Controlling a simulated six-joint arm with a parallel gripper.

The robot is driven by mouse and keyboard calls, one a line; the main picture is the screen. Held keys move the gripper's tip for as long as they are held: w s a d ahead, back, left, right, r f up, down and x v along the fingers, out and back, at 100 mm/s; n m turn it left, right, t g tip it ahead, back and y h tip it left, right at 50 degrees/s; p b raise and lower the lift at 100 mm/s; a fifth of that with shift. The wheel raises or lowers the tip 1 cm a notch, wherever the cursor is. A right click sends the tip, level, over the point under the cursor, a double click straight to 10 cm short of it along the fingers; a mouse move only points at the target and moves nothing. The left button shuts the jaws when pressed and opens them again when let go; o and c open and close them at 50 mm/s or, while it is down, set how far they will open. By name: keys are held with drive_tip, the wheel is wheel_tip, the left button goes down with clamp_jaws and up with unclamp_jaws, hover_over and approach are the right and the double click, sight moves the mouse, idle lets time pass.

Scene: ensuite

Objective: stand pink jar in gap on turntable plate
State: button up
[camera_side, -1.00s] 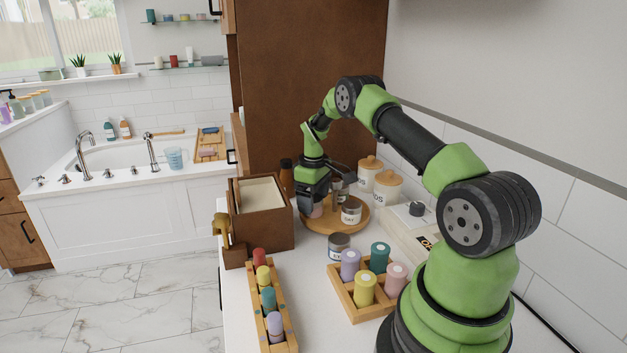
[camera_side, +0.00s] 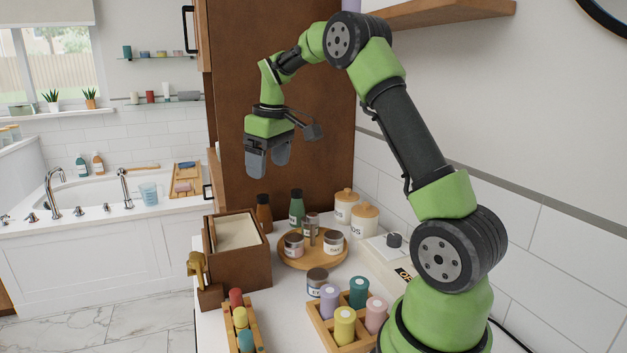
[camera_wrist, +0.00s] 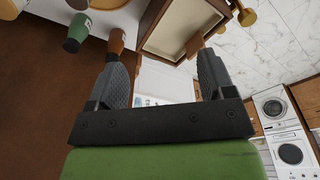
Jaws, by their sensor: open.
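The round wooden turntable plate (camera_side: 312,264) stands on the counter with small lidded jars around a central post (camera_side: 313,235). A white-labelled jar (camera_side: 333,243) stands at the right of the plate and another jar (camera_side: 310,220) at the back. My gripper (camera_side: 269,165) is open and empty, well above and left of the plate. In the wrist view, nothing is between the spread fingers (camera_wrist: 163,63).
A brown box (camera_side: 240,258) stands left of the plate. Brown (camera_side: 263,213) and green (camera_side: 296,207) bottles and cream canisters (camera_side: 364,220) stand behind. A dark-labelled jar (camera_side: 317,282) and a wooden tray (camera_side: 322,333) of coloured cylinders are in front.

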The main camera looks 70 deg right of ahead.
drive_tip(key=s+a+r+m+t, duration=0.1)
drive_tip(key=s+a+r+t, duration=0.1)
drive_tip(key=s+a+r, duration=0.35)
drive_tip(key=s+a+r+t, duration=0.1)
drive_tip(key=s+a+r, duration=0.2)
drive_tip(key=a, duration=0.5)
drive_tip(key=s+a+f+m+t+y, duration=0.2)
drive_tip(key=s+a, duration=0.5)
drive_tip(key=s, duration=0.4)
drive_tip(key=shift+a+f+t, duration=0.2)
drive_tip(key=shift+a+t, duration=0.1)
